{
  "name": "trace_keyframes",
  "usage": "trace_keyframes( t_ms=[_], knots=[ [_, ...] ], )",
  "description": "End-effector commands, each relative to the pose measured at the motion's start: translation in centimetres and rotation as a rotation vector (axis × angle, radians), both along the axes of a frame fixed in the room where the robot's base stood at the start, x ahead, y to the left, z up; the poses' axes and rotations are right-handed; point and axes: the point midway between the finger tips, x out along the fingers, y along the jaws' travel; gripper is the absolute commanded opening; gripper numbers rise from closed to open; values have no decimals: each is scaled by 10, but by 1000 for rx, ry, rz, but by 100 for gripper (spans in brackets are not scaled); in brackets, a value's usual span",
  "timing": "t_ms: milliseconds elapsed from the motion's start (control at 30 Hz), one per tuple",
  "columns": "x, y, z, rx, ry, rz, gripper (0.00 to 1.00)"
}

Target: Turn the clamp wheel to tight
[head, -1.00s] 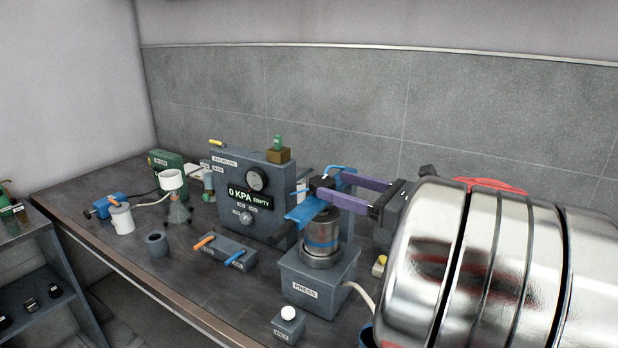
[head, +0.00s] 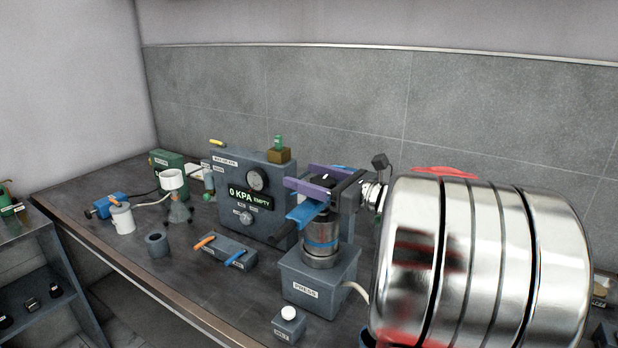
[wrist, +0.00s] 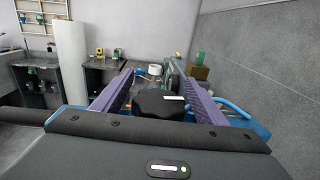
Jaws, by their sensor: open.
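The clamp wheel (wrist: 160,104) is a dark lobed knob with a white mark, on top of the press. In the wrist view it sits between the two purple fingers of my gripper (wrist: 163,92), with a gap on each side. In the head view my gripper (head: 308,182) is level over the press (head: 310,283), with a finger on either side of the dark wheel top (head: 327,180). The fingers are open. A blue clamp bar (head: 307,212) lies below them, above the metal cylinder (head: 321,238). The fingers partly hide the wheel in the head view.
The gauge box (head: 230,190) reading 0 KPA EMPTY stands close left of the press. A block with orange and blue handles (head: 225,252) is in front of it. A small white-topped button box (head: 288,322) is at the front. A blue hose (wrist: 233,108) runs right of the fingers.

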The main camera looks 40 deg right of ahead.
Motion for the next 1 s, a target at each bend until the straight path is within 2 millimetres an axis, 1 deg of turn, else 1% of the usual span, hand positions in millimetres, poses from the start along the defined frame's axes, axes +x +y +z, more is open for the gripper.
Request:
trace_keyframes(
  t_ms=[67, 667, 833, 1000],
  knots=[
    [0, 0, 0, 0, 0, -1, 66],
    [-1, -1, 0, 0, 0, -1, 25],
    [0, -1, 1, -1, -2, -19, 25],
    [1, -2, 2, -2, -4, -85, 25]
  ],
)
